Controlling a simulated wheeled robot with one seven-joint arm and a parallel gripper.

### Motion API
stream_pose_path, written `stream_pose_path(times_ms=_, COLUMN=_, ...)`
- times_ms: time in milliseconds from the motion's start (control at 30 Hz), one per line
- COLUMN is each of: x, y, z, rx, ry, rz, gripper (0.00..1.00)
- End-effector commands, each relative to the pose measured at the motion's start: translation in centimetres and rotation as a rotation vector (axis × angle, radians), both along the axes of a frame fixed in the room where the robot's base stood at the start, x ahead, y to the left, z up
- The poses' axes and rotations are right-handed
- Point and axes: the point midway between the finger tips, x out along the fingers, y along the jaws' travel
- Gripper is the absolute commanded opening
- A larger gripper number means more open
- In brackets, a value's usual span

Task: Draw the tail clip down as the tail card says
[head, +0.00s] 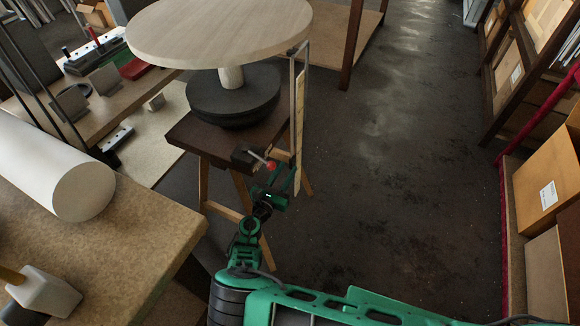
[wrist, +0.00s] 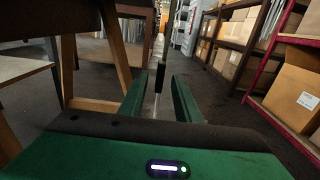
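A thin upright post with a pale yellow strip (head: 299,125) stands beside a round wooden wheel (head: 220,32) on a dark base. A dark block (head: 246,155) with a red-knobbed lever (head: 270,165) sits at the stand's corner. My gripper (head: 284,178) is low by the post, just right of the red knob. In the wrist view my gripper (wrist: 160,82) is open, and a narrow black piece (wrist: 160,76) on a thin pale upright (wrist: 156,105) shows between the fingers, apparently apart from both. I cannot tell whether the black piece is the tail clip. I make out no readable tail card.
A wooden-legged stand (head: 210,145) carries the wheel. A bench (head: 130,240) with a white roll (head: 65,175) is at lower left. Shelving with boxes (head: 550,180) lines the right. The dark floor (head: 410,150) between is clear.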

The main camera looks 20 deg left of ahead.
Motion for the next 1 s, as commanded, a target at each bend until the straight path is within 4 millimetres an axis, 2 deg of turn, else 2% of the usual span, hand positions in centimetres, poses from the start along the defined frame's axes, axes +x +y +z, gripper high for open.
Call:
stream_pose_path(times_ms=33, x=-1.2, y=0.2, z=0.0, rx=0.0, ry=0.001, rz=0.003, gripper=0.3)
stream_pose_path(times_ms=200, x=-4.3, y=0.4, z=-0.1, rx=0.0, ry=0.001, rz=0.002, gripper=0.3)
stream_pose_path(times_ms=400, x=-6.7, y=0.6, z=-0.1, rx=0.0, ry=0.0, rz=0.002, gripper=0.3)
stream_pose_path(times_ms=600, x=-7.5, y=0.6, z=-0.1, rx=0.0, ry=0.0, rz=0.001, gripper=0.3)
stream_pose_path(times_ms=1000, x=-7.5, y=0.6, z=-0.1, rx=0.001, ry=0.0, rz=0.001, gripper=0.3)
